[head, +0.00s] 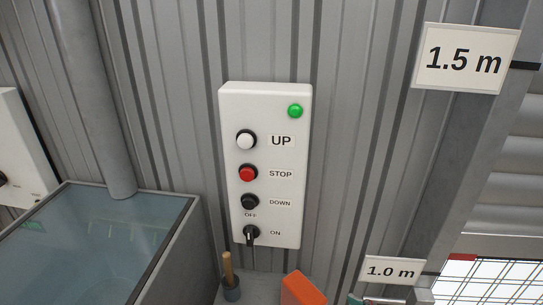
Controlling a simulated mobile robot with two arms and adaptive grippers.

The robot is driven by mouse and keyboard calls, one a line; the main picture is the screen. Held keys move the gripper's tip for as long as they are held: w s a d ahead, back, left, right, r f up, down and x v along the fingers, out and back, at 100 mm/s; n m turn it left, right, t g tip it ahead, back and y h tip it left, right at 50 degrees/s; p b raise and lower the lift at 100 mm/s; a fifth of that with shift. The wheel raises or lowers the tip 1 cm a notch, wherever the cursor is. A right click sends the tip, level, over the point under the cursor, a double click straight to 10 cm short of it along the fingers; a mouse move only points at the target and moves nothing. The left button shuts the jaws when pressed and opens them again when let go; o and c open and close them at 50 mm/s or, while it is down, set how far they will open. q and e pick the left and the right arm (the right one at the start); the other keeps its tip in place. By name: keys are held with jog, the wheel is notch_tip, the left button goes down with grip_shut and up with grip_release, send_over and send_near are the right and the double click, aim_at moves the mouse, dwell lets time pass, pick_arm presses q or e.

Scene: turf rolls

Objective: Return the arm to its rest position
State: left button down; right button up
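Neither of my grippers nor my arms can be made out in the head view. A white control box (264,221) hangs on the corrugated metal wall (352,130), near the middle of the view. It carries a lit green lamp (295,111), a white UP button (246,140), a red STOP button (247,173), a black DOWN button (249,202) and a black OFF/ON rotary switch (251,234). The switch's lever points down.
A glass-topped box (100,240) stands at lower left beside a grey pipe (92,100). Signs reading 1.5 m (464,60) and 1.0 m (392,271) mark the post on the right.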

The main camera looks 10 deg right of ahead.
jog(key=s+f+m+g+h, duration=0.2)
jog(key=s+f+g+h, duration=0.15)
jog(key=s, duration=0.45)
jog(key=s+f+m+g+h, duration=0.25)
jog(key=s+g, duration=0.25)
jog(key=s, duration=0.3)
notch_tip(320, 180, down, 26)
jog(key=b, duration=0.2)
jog(key=s+d+f+n+g, duration=0.1)
jog(key=s+d+f+g, duration=0.1)
jog(key=s+f, duration=1.5)
notch_tip(320, 180, down, 2)
jog(key=shift+s+d+b, duration=0.3)
jog(key=shift+d+b, duration=0.15)
jog(key=shift+d, duration=0.15)
